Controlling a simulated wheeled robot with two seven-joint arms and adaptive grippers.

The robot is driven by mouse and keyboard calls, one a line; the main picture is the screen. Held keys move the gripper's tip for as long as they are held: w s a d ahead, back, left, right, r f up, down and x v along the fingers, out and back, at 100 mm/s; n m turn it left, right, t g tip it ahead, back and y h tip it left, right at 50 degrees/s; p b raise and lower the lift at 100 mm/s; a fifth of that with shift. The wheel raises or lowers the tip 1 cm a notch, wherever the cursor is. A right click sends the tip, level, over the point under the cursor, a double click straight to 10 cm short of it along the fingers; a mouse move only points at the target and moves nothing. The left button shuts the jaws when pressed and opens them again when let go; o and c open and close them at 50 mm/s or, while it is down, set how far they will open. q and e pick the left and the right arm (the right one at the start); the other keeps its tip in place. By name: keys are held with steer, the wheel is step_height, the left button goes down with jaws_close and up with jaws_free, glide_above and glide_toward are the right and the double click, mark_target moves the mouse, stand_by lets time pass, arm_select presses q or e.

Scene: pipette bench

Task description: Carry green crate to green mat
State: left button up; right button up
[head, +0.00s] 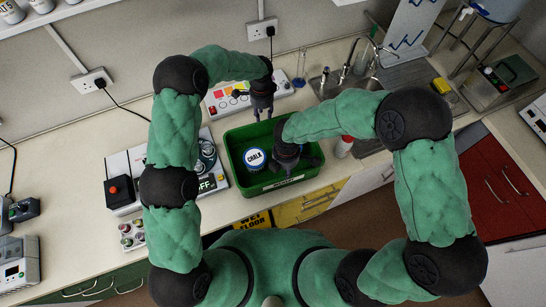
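The green crate (234,168) stands near the front edge of the bench, with a round white-and-blue tin marked CHALK (254,158) in it. My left gripper (263,113) is at the crate's far side, close to the back rim; whether it touches the rim is unclear. My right gripper (296,164) is over the crate's right part, near the front wall, and hides some of the inside. I cannot see whether either gripper's fingers are open or shut. A dark green flat patch (518,69) lies at the far right; I cannot tell whether it is the green mat.
A sink with a tap (346,72) is behind and right of the crate. A red-and-white bottle (344,146) stands just right of the crate. A box with a red button (121,189) and a scale-like device (207,158) stand on the left.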

mark_target(264, 137)
arm_select(q)
steer(key=shift+f, duration=0.1)
